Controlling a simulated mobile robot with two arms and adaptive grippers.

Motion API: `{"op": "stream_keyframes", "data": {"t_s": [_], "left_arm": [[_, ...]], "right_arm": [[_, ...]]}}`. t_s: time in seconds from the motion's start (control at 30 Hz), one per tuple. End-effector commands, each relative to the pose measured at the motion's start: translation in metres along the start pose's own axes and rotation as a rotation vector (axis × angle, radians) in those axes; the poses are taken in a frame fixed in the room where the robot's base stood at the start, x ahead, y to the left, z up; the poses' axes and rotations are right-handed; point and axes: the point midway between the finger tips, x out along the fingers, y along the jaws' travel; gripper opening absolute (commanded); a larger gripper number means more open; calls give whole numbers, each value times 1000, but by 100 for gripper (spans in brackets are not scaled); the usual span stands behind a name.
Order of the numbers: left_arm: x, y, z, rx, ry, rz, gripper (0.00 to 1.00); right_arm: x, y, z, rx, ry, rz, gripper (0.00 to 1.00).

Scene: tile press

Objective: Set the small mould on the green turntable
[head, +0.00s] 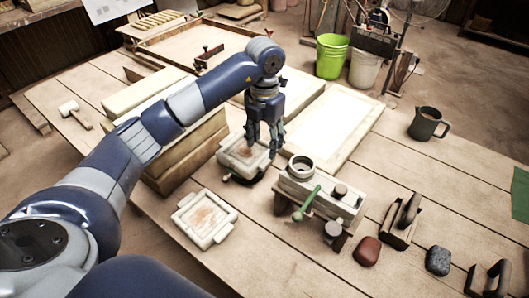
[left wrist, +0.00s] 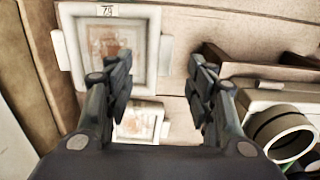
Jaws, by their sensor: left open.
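A second pale mould (head: 205,218) lies flat on the table nearer to me. My left gripper (head: 269,150) is open, pointing down close to the rear mould's right side, with nothing between its fingers. In the left wrist view, one mould appears larger (left wrist: 148,50), at upper left; the other appears smaller (left wrist: 140,120), between the fingers and partly hidden by the gripper. My right gripper is out of view.
A press block with a round collar (head: 301,167) and green handle stands just right of the rear mould. Stacked slabs (head: 150,95) stand left. A framed board (head: 338,122) lies behind. A mug (head: 427,123), stones and hand tools occupy the right side.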

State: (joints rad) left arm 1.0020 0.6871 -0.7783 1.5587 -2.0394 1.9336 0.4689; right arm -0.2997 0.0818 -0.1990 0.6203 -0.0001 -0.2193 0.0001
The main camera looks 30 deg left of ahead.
Motion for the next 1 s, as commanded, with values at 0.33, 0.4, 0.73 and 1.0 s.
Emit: {"op": "stream_keyframes", "data": {"t_s": [0.33, 0.4, 0.73, 1.0], "left_arm": [[-61, 0, 0, -1, -1, 1, 50], [-64, 0, 0, -1, 0, 1, 50], [-66, 0, 0, -1, 1, 0, 50], [-68, 0, 0, -1, 1, 0, 50]], "right_arm": [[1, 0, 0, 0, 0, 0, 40], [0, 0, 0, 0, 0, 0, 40], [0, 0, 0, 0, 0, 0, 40], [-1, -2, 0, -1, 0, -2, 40]]}}
